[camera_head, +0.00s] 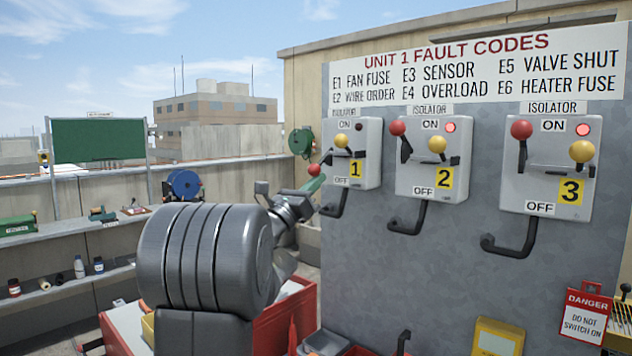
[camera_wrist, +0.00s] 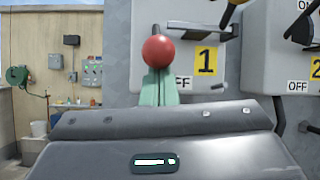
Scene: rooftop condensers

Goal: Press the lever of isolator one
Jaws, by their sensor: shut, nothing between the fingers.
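Isolator one (camera_head: 367,153) is the left grey box on the panel, marked with a yellow 1; it also shows in the wrist view (camera_wrist: 190,60). Its red ball lever (camera_head: 314,169) hangs low at the box's left side, near OFF level, and its lamp (camera_head: 360,127) is dark. A yellow ball (camera_head: 341,140) sits higher on the box. My gripper (camera_head: 317,183) has green fingers, shut and empty, right at the red ball. In the wrist view the red ball (camera_wrist: 158,51) covers the fingertips (camera_wrist: 160,80). I cannot tell whether they touch.
Isolator two (camera_head: 430,160) and isolator three (camera_head: 550,165) stand to the right, red balls raised and lamps lit red. Black handles (camera_head: 335,203) jut below the boxes. A red danger tag (camera_head: 586,312) hangs low right. A bench (camera_head: 60,245) with small items runs along the left.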

